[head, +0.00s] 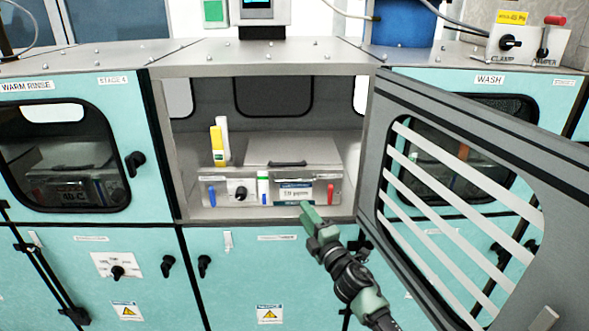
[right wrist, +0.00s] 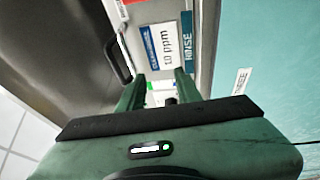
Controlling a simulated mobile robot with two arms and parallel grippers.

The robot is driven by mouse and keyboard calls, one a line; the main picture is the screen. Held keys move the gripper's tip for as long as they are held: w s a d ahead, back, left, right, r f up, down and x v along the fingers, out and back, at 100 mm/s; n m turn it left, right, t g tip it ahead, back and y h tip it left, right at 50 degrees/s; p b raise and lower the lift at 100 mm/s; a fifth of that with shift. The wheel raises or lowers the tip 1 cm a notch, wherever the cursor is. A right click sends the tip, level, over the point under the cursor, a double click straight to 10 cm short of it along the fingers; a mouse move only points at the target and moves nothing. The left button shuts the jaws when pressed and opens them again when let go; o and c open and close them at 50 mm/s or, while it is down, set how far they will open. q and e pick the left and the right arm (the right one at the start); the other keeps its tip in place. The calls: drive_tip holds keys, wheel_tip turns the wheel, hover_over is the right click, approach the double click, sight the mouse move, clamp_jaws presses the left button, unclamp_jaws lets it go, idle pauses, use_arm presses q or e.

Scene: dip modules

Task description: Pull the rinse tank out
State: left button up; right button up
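The rinse tank (head: 293,150) is a grey box with a lid, inside the open middle compartment. Its front has a black knob, a blue tab at left, a red tab at right and a blue-white label. My right gripper (head: 308,208) is in front of the tank's lower right part, at the compartment opening. In the right wrist view, the two green fingers (right wrist: 158,88) are spread with nothing clearly held between them. The label reading 10 ppm (right wrist: 162,48) and a RINSE sign (right wrist: 187,36) lie beyond the fingers. My left gripper is not in view.
The compartment's grey door (head: 440,90) with a barred window stands open to the right, beside my right arm. Yellow (head: 217,147) and white bottles stand by the tank. The closed warm rinse module (head: 60,150) is at left; the wash module is behind the door.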

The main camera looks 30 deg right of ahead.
sight(298, 187)
drive_tip(key=shift+n+t, duration=0.4)
drive_tip(key=w+r, duration=0.2)
drive_tip(key=w, duration=0.1)
drive_tip(key=w+d+r, duration=0.1)
drive_tip(key=w+r, duration=0.2)
drive_tip(key=shift+w+d+r, duration=0.3)
drive_tip(key=shift+w+d, duration=0.05)
drive_tip(key=shift+w, duration=0.35)
clamp_jaws()
idle(0.6)
